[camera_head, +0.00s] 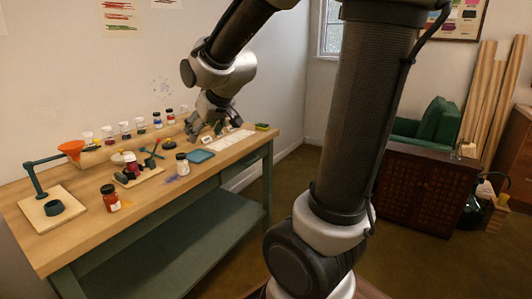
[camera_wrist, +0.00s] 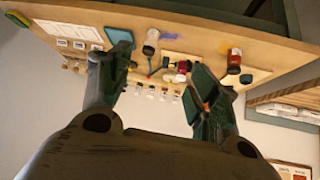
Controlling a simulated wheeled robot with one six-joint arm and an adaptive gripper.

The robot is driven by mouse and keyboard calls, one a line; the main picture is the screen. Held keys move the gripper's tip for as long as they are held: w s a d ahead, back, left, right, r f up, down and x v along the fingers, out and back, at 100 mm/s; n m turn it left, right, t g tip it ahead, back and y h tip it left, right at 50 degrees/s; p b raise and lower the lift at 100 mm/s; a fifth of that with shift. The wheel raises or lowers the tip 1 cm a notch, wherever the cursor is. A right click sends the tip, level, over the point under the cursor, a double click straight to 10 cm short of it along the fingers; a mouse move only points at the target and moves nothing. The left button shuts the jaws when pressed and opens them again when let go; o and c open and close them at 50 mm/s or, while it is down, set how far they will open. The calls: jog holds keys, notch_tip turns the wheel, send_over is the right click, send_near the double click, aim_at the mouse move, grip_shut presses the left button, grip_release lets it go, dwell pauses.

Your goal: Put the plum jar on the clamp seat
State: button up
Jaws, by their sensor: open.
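My gripper (camera_head: 199,130) is open and empty over the back right of the table. Its two spread fingers show in the wrist view (camera_wrist: 160,60). A dark plum-red jar (camera_head: 132,169) stands at a small wooden board (camera_head: 150,179) with a red and green lever; the same dark red shape shows in the wrist view (camera_wrist: 182,67). I cannot tell for sure whether this is the plum jar, or whether the board carries the clamp seat. My gripper is to the right of it and apart from it.
An orange funnel (camera_head: 70,148) hangs on a stand at left. Several small jars line the back. A blue tray (camera_head: 201,156) lies at right. Bare tabletop lies along the front.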

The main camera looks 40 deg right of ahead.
jog(key=s+d+g, duration=0.1)
jog(key=s+g, duration=0.1)
jog(key=s, duration=1)
jog(key=s+d+m+g, duration=0.1)
jog(key=s+d+g, duration=0.1)
jog(key=s, duration=1)
